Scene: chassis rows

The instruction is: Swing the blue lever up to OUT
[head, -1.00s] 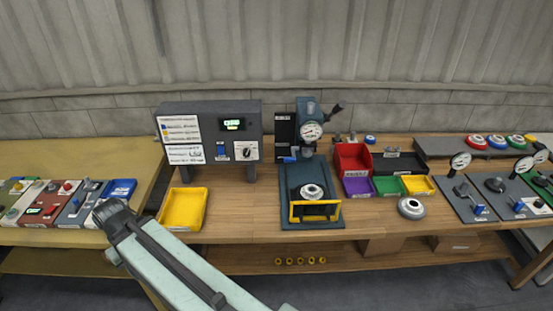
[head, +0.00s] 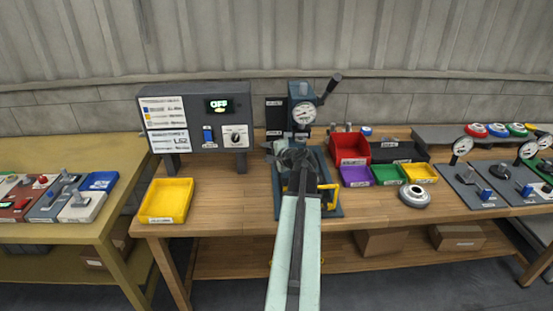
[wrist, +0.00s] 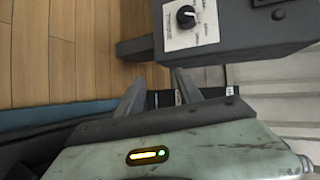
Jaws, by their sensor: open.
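The press (head: 302,112) stands at mid bench, with a gauge and a dark crank handle at upper right. A black plate (head: 275,114) with white labels stands at its left; I cannot read the labels. The blue lever is not clearly visible; my arm covers the area low beside the plate. My gripper is in front of the press, its wrist end over the press base and yellow guard (head: 331,197). In the wrist view my gripper (wrist: 158,92) is open, two grey fingers apart with nothing seen between them. Dark plate edges with small labels show beyond the fingertips.
A control box (head: 196,118) reading OFF stands left of the press; its knob panel (wrist: 190,22) is close in the wrist view. A yellow tray (head: 166,200) sits at front left. Red (head: 350,148), purple, green and yellow bins stand right. Bare wood lies between tray and press.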

